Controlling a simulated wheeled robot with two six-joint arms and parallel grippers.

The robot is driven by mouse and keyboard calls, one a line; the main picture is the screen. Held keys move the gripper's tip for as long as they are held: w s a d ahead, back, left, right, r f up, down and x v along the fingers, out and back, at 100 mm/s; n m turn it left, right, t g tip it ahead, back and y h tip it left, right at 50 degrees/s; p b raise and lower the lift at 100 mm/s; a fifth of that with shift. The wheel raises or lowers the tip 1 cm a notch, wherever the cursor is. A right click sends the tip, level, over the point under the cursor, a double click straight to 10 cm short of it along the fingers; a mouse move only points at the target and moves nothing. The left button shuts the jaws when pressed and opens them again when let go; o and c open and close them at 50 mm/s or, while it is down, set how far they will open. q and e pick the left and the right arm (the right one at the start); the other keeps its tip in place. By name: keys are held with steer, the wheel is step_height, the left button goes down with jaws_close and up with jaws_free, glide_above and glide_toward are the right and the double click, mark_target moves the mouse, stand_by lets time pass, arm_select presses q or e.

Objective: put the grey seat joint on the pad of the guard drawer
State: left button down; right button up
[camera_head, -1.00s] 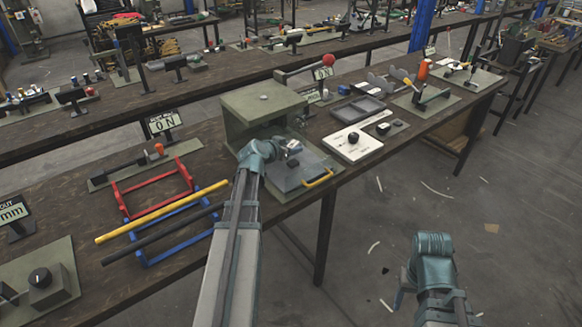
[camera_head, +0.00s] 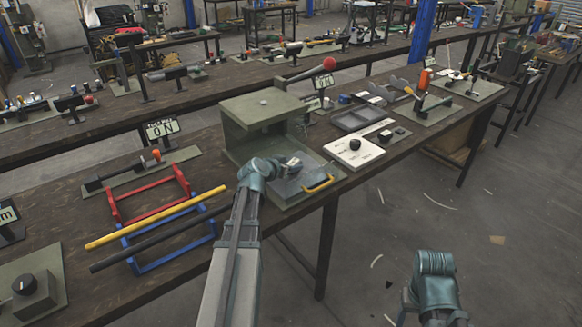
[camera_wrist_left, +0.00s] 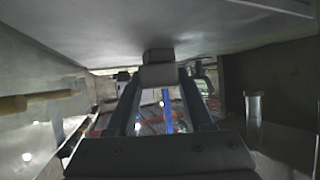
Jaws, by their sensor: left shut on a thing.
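The press (camera_head: 268,108) is a grey-green housing on the table. Its guard drawer (camera_head: 296,186) is out at the front, a flat grey tray with a yellow handle (camera_head: 318,184). My left gripper (camera_head: 291,162) is over the drawer, low and close to it. In the left wrist view its fingers (camera_wrist_left: 160,88) are shut on a small grey block, the seat joint (camera_wrist_left: 158,72). The joint is at or very near a flat grey surface; I cannot tell whether it touches. The pad is hidden by my gripper. My right gripper (camera_head: 408,302) hangs off the table, its fingers barely visible.
A red lever knob (camera_head: 330,63) rises behind the press. A white panel with a black knob (camera_head: 355,146) and a grey tray (camera_head: 362,117) stand to the right. Red and blue frames with yellow and black bars (camera_head: 150,218) lie to the left.

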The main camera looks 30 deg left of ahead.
arm_select(q)
steer(key=c, duration=0.7)
jaws_free()
steer(key=shift+f, duration=0.15)
steer(key=shift+c, duration=0.2)
steer(key=o, duration=0.5)
steer(key=shift+c, duration=0.2)
steer(key=shift+r, duration=0.2)
steer(key=p+v, duration=0.5)
steer(key=v, duration=0.7)
steer(key=shift+p, duration=0.35)
